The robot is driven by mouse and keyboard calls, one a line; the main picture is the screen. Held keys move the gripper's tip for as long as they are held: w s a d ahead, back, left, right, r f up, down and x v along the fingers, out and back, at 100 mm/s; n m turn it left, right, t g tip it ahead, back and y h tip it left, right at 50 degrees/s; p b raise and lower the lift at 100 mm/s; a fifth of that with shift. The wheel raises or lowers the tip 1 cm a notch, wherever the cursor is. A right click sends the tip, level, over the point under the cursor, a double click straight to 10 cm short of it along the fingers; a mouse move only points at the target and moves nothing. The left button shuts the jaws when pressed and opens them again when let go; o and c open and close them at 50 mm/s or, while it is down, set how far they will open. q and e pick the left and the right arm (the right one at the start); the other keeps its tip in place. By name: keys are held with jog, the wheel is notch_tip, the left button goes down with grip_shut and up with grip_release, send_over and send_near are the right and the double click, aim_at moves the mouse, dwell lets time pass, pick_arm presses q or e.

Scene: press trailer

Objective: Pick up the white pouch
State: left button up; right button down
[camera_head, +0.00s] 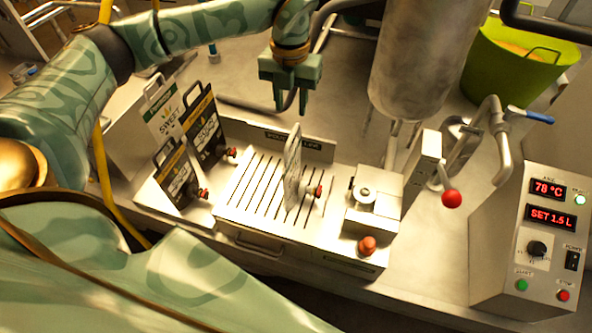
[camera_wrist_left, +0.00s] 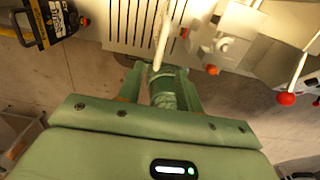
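A pale, thin pouch (camera_head: 292,170) stands upright on the slotted grate, seen nearly edge-on, with a red-capped spout at its right. It also shows edge-on in the left wrist view (camera_wrist_left: 162,40). Another white pouch (camera_head: 161,112), with a handle and the word "SWEET", stands in the rack at the left, partly hidden by dark pouches. My left gripper (camera_head: 289,103) is open and empty, above and behind the grate pouch in the head view. In the left wrist view its fingers (camera_wrist_left: 162,72) are spread, with the pouch beyond them. My right gripper is not in view.
Dark pouches (camera_head: 203,130) with red caps stand left of the grate (camera_head: 250,190). Right of it are a valve block (camera_head: 375,200), a steel tank (camera_head: 415,60), a red-knobbed lever (camera_head: 451,199) and a control box (camera_head: 537,235). A green bucket (camera_head: 510,70) stands at the back right.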

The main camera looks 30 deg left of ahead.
aim_at(292, 134)
pick_arm(q)
notch_tip(292, 134, down, 12)
jog(key=shift+w+f, duration=0.15)
grip_shut()
